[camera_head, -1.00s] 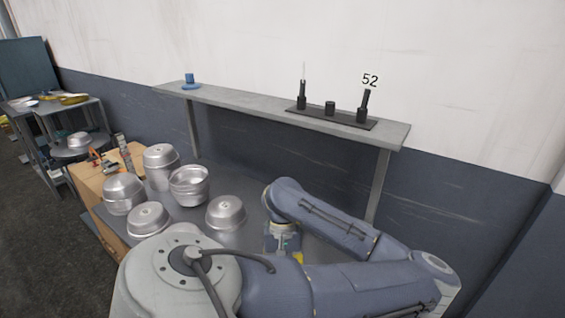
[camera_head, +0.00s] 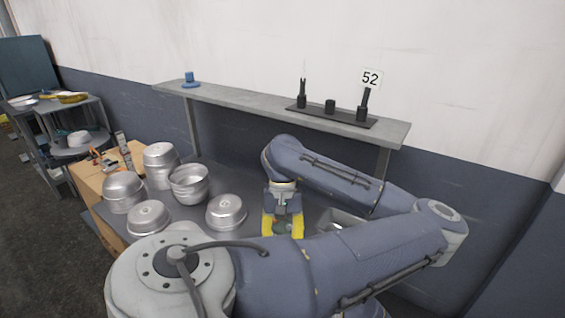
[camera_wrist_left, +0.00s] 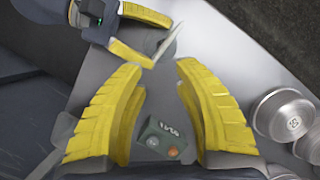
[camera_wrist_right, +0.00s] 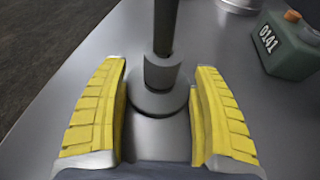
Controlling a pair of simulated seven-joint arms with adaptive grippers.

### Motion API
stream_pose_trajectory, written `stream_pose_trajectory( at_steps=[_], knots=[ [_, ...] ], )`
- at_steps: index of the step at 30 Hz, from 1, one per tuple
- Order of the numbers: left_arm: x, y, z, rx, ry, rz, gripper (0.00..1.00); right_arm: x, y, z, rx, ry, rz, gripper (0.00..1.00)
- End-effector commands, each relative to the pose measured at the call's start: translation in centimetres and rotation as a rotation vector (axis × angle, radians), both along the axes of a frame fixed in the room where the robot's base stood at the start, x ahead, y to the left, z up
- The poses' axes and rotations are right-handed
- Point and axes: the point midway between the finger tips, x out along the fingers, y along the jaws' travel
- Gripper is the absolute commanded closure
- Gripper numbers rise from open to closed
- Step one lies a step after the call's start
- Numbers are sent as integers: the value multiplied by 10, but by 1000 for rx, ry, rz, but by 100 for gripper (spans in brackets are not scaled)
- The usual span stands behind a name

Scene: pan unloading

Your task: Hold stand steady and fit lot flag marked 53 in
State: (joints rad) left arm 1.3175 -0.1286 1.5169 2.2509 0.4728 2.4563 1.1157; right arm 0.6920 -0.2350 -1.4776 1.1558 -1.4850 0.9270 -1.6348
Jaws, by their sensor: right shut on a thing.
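A dark stand with a round base, a collar and a post (camera_wrist_right: 165,25) is upright in the right wrist view. My right gripper (camera_wrist_right: 160,90) is closed around it low down, one yellow finger on each side. In the left wrist view my right gripper (camera_wrist_left: 150,40) is at upper left, with a thin pale sheet (camera_wrist_left: 166,43) by its fingertips; I cannot tell what holds the sheet. No flag marked 53 is readable. My left gripper (camera_wrist_left: 160,64) is open and empty over the table, and shows in the head view (camera_head: 283,228). My arm hides the right gripper there.
A green box (camera_wrist_left: 166,139) lies on the table below my left gripper. Several metal pans (camera_head: 226,211) stand to the left. The wall shelf (camera_head: 235,100) holds a dark rack (camera_head: 345,116) with a forked post (camera_head: 302,92) and a flag marked 52 (camera_head: 371,78).

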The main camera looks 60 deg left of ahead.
Motion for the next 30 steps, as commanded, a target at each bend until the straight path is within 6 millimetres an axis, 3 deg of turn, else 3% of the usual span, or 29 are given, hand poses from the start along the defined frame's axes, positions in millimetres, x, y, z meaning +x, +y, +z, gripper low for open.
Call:
stream_pose_trajectory(
  at_steps=[2,3,9,20,30],
  knots=[
    [0,0,0,0,0,0,69,0,0,-1,-1,0,0,49],
    [0,0,0,0,0,0,69,0,0,-1,-1,0,0,29],
    [0,0,0,0,0,0,69,0,0,0,0,0,0,6],
    [0,0,0,0,0,0,69,3,-3,1,-1,-1,-1,6],
    [0,0,0,0,0,0,69,29,-43,15,-1,-2,-1,6]
  ],
)
